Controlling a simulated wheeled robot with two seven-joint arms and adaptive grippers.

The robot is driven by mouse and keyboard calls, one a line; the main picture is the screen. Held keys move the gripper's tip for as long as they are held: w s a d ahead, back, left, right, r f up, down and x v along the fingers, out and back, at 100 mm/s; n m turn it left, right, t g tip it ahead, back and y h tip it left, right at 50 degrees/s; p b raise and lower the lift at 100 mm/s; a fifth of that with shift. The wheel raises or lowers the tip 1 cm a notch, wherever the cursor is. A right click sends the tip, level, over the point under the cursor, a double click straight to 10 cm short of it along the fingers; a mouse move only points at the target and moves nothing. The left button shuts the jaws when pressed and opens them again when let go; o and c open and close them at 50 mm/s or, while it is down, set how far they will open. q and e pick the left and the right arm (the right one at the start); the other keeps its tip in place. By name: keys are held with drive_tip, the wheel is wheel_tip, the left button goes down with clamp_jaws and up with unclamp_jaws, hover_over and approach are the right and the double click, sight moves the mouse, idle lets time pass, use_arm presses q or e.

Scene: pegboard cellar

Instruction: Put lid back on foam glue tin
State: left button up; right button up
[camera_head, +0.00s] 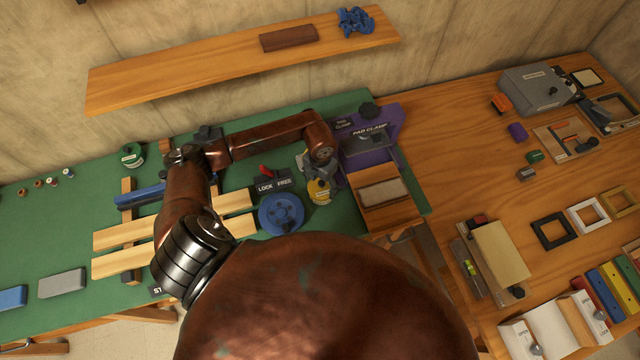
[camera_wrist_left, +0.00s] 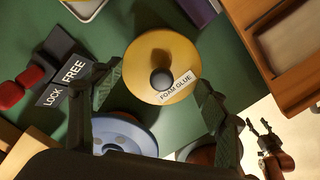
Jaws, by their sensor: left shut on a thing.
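The yellow round lid (camera_wrist_left: 145,75) has a dark knob in its middle and a "FOAM GLUE" label. It also shows in the head view (camera_head: 319,191), under my left gripper (camera_head: 323,176).
A blue round disc (camera_head: 281,214) lies close beside the lid. A "LOCK FREE" block (camera_head: 273,186) with a red lever stands left of it. The purple pad clamp (camera_head: 388,128) and a wooden tray (camera_head: 382,217) lie to the right. My arm hides the front of the bench.

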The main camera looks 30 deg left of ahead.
use_arm(q)
drive_tip(key=shift+f+b, duration=0.2)
drive_tip(key=shift+b, duration=0.15)
idle(1.1)
drive_tip(key=o, duration=1.1)
drive_tip(key=shift+o, duration=0.5)
drive_tip(key=shift+o, duration=1.2)
drive_tip(key=shift+r, duration=0.1)
